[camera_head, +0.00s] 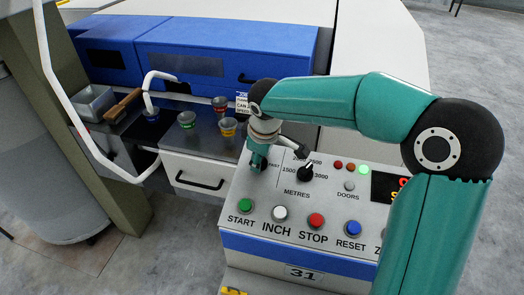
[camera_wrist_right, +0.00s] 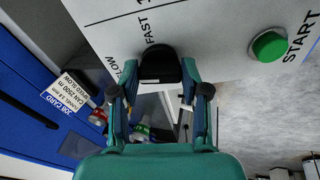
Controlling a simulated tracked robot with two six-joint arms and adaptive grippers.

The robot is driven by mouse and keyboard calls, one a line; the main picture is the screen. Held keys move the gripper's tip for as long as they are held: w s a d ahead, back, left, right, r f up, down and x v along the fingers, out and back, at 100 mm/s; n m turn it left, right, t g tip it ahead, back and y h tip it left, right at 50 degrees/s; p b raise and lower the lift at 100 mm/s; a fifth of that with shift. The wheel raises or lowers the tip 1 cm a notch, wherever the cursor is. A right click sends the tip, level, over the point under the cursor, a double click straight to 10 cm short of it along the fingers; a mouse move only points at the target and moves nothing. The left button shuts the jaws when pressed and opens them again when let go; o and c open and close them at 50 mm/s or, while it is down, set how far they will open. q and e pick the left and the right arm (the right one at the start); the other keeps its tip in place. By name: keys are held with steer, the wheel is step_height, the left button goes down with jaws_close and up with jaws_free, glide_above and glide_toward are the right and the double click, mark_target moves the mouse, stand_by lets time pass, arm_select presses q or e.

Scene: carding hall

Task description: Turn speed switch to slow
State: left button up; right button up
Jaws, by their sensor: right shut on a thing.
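The speed switch is a black knob (camera_wrist_right: 160,62) on the pale control panel (camera_head: 262,200). In the right wrist view, "FAST" is printed beside it and a partly cut-off "SLOW" lies to the left, near a finger. My right gripper (camera_wrist_right: 160,92) has its fingers on either side of the knob and is shut on it. In the head view my right gripper (camera_head: 258,162) reaches down at the panel's upper left and hides the switch. Which label the knob points to is not clear. My left gripper is not in view.
A second black knob (camera_head: 306,173) marked METRES sits close right of my gripper. Below are the green START (camera_head: 245,205), white INCH (camera_head: 280,213), red STOP (camera_head: 316,220) and blue RESET (camera_head: 354,229) buttons. A job card (camera_wrist_right: 72,92) reads speed slow. Several cups stand behind.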

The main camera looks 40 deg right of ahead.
steer(key=shift+r+n+p, duration=0.1)
steer(key=shift+n+p, duration=0.4)
steer(key=shift+n, duration=0.5)
steer(key=shift+w+d, duration=0.1)
steer(key=o, duration=1.1)
steer(key=shift+o, duration=0.2)
steer(key=v, duration=1.1)
steer(key=shift+r, duration=0.45)
